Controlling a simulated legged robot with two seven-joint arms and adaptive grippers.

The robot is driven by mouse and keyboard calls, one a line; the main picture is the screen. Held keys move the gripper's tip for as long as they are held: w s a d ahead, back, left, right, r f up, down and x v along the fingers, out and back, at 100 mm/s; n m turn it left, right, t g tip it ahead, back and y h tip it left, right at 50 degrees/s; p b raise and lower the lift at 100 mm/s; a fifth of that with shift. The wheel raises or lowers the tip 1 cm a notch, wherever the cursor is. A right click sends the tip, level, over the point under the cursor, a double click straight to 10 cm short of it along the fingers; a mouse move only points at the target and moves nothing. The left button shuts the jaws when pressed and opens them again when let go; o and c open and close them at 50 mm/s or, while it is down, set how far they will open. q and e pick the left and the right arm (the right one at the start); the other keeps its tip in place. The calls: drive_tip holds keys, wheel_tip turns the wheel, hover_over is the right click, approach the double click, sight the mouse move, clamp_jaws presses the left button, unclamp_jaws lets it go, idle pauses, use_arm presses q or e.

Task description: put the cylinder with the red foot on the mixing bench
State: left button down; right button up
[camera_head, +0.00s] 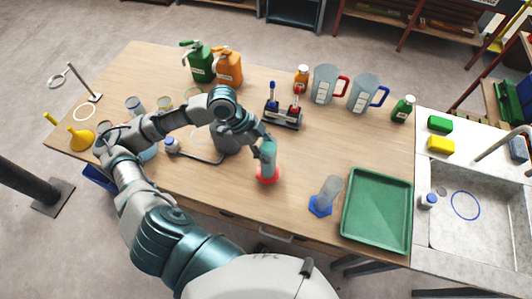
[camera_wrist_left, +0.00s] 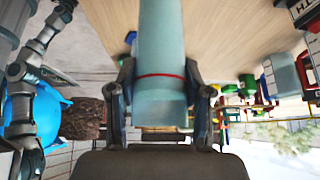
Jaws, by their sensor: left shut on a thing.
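The cylinder with the red foot (camera_head: 268,163) is a tall, clear, bluish cylinder over the middle of the wooden bench (camera_head: 345,145). Its red foot points down, and it looks nearly upright. My left gripper (camera_head: 262,141) is shut on its upper part. In the left wrist view the cylinder (camera_wrist_left: 161,40), with a red ring around it, sits between the two fingers of my left gripper (camera_wrist_left: 160,88). I cannot tell whether the foot touches the bench or hangs just above it. My right gripper is not in view.
A cylinder with a blue foot (camera_head: 326,192) and a green tray (camera_head: 350,222) stand to the right. Behind are a rack with red and blue handled tools (camera_head: 283,117) and jugs (camera_head: 325,85). A sink (camera_head: 475,235) lies at the far right. Bare wood lies around the red foot.

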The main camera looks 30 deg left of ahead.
sight(275, 164)
use_arm(q)
drive_tip(key=f, duration=0.1)
drive_tip(key=d+f, duration=0.1)
drive_tip(key=f, duration=0.1)
drive_tip(key=shift+f+b, duration=0.2)
drive_tip(key=shift+b, duration=0.1)
drive_tip(key=shift+w+a, duration=0.1)
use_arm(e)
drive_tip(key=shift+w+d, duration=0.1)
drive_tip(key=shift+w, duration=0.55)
use_arm(q)
drive_tip(key=shift+a, duration=0.1)
drive_tip(key=shift+c, duration=2.4)
unclamp_jaws()
drive_tip(key=shift+a, duration=0.2)
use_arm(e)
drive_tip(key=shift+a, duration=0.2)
use_arm(q)
drive_tip(key=shift+d, duration=0.15)
